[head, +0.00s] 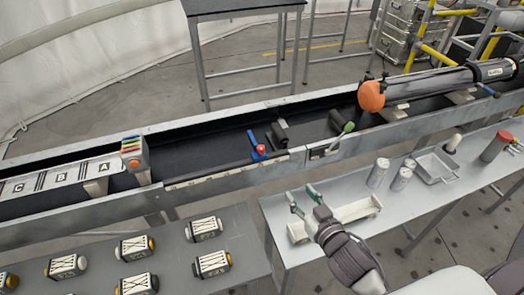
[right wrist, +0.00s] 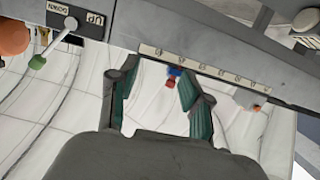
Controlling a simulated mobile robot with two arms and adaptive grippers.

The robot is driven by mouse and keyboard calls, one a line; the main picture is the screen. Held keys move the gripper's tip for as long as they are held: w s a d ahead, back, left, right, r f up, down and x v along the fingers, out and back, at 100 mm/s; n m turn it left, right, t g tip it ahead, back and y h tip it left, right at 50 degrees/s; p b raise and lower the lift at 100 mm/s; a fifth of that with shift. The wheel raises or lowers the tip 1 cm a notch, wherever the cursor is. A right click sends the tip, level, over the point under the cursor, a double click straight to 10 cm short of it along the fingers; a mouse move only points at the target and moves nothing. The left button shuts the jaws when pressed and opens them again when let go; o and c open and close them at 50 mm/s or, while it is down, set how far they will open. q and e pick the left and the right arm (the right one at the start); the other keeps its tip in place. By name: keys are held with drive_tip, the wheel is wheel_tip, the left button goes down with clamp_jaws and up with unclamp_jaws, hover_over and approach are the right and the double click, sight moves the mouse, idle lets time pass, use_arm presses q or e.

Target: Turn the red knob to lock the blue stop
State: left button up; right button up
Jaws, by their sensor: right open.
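The red knob (head: 261,149) sits on the blue stop (head: 254,140) inside the long dark trough, left of the trough's middle joint. In the right wrist view the red knob (right wrist: 170,85) and a bit of the blue stop (right wrist: 175,71) show small, beyond the fingers and between them. My right gripper (head: 303,195) is open and empty, in front of the trough and to the right of the knob. Its green-padded fingers also show in the right wrist view (right wrist: 158,82), apart from the knob. My left gripper is not in view.
A green-tipped lever (head: 348,128) stands on the trough's front wall (head: 220,180). A dark block (head: 281,132) lies right of the stop. A white tray (head: 335,218) lies on the front table below my right gripper. An orange-nosed tube (head: 372,96) rests at the trough's right.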

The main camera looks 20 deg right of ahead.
sight(263, 150)
drive_tip(key=w+a+r+n+t+y, duration=0.1)
drive_tip(key=a+r+n+t+y, duration=0.15)
drive_tip(key=r, duration=0.25)
use_arm(q)
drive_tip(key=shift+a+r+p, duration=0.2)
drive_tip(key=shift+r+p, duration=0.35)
drive_tip(key=shift+p, duration=0.05)
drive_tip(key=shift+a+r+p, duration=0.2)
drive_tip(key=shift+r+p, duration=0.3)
drive_tip(key=shift+p, duration=0.1)
use_arm(e)
drive_tip(key=shift+m+y, duration=0.25)
drive_tip(key=shift+m, duration=0.2)
drive_tip(key=x, duration=1.3)
drive_tip(key=shift+w+a+f, duration=0.2)
drive_tip(key=shift+a, duration=0.15)
clamp_jaws()
